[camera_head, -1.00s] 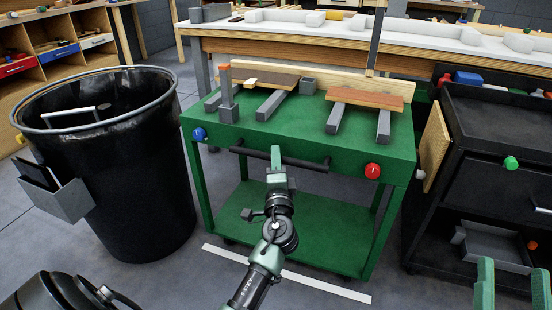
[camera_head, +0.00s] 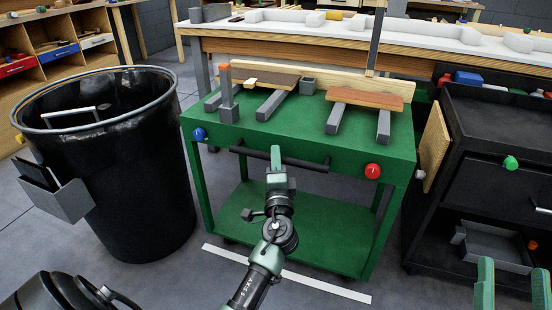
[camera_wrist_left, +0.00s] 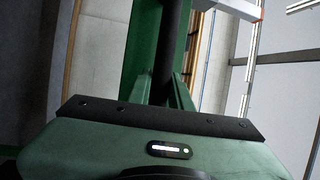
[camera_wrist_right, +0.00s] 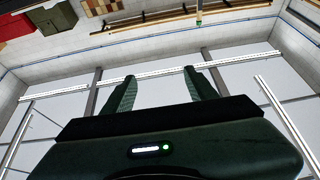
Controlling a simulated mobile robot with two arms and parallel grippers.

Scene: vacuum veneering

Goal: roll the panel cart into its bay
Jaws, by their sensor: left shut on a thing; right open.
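The green panel cart (camera_head: 300,152) stands in front of the long workbench, between the black bin and the black cart. Brown panels (camera_head: 365,98) lie on grey bars on its top. A black handle bar (camera_head: 300,161) runs along its front, with a blue knob to the left and a red knob to the right. My left gripper (camera_head: 277,160) is shut on the handle bar near its middle. In the left wrist view the dark bar (camera_wrist_left: 168,50) passes between its fingers. My right gripper (camera_head: 512,285) is open and empty at the lower right, apart from the carts.
A large black bin (camera_head: 120,170) stands close to the cart's left side. A black tool cart (camera_head: 495,150) stands close on its right. The white-topped workbench (camera_head: 340,52) is behind. A white line (camera_head: 290,275) lies on the floor in front of the cart.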

